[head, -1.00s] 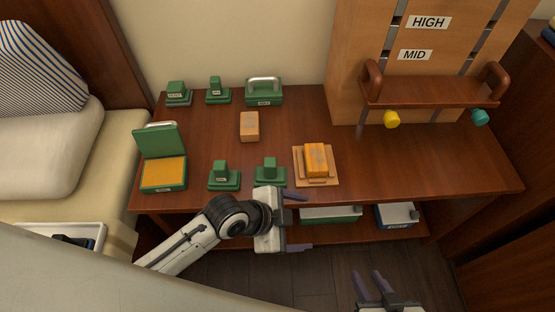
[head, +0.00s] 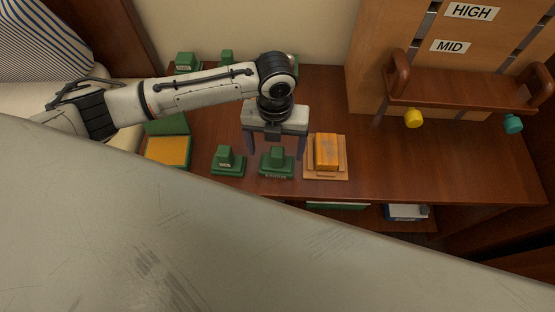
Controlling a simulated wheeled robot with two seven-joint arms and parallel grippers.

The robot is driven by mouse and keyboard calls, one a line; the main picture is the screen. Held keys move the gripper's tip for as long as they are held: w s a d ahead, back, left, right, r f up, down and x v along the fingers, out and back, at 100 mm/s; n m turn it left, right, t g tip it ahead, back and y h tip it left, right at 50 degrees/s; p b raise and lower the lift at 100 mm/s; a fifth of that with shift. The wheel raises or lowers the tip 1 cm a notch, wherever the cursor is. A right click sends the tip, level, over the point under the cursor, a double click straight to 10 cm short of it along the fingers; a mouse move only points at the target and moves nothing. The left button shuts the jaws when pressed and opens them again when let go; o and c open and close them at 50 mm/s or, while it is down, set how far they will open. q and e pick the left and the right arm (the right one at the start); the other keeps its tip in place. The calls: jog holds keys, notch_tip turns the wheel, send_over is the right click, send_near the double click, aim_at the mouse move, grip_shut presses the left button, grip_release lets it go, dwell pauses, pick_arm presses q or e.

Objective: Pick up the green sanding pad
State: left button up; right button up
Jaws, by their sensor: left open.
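Several small green blocks with raised grips stand on the brown table (head: 420,170); their labels are too small to read, so I cannot tell which is named the sanding pad. One green block (head: 277,163) stands at the front, under my left gripper (head: 275,153). The gripper points down, open, with one finger on each side of that block's grip; I cannot tell whether they touch it. A second green block (head: 228,161) is just left of it. Another green block (head: 187,62) stands at the back left. My right gripper is not in view.
An orange block (head: 327,151) on a tan tray (head: 340,172) sits close to the right of my left gripper. An open green case (head: 167,152) with an orange inside is at left. A wooden shelf board (head: 460,92) with yellow and teal knobs stands at right.

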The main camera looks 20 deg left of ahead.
aim_at(277, 161)
pick_arm(q)
jog(key=f, duration=0.6)
jog(key=shift+d, duration=0.2)
jog(key=c, duration=0.9)
notch_tip(277, 161, up, 10)
jog(key=shift+r+p, duration=0.1)
jog(key=shift+p, duration=0.25)
jog(key=o, duration=0.6)
jog(key=c, duration=0.7)
